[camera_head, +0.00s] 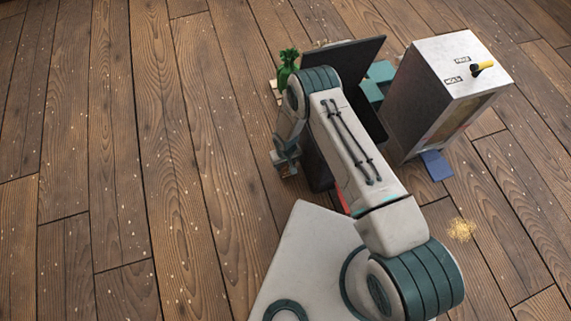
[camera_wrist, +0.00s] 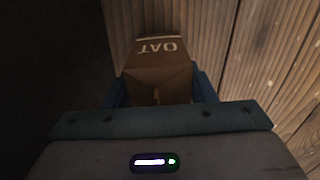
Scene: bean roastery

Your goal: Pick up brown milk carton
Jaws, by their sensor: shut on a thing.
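The brown milk carton (camera_wrist: 160,52) shows in the wrist view with pale "OAT" lettering on its top, upside down in the picture. My gripper (camera_wrist: 160,88) has its blue fingers on both sides of the carton and is shut on it. The carton's lower part is hidden, and I cannot tell whether it touches the floor. In the head view my gripper (camera_head: 285,160) is low at the left of my arm; I cannot make out the carton there.
A dark panel (camera_head: 362,62) stands behind my arm, near a green tied bag (camera_head: 288,62) and teal blocks (camera_head: 378,80). A grey cabinet (camera_head: 450,80) with a yellow-black handle stands right. A grain pile (camera_head: 461,229) lies on the plank floor, which is open at left.

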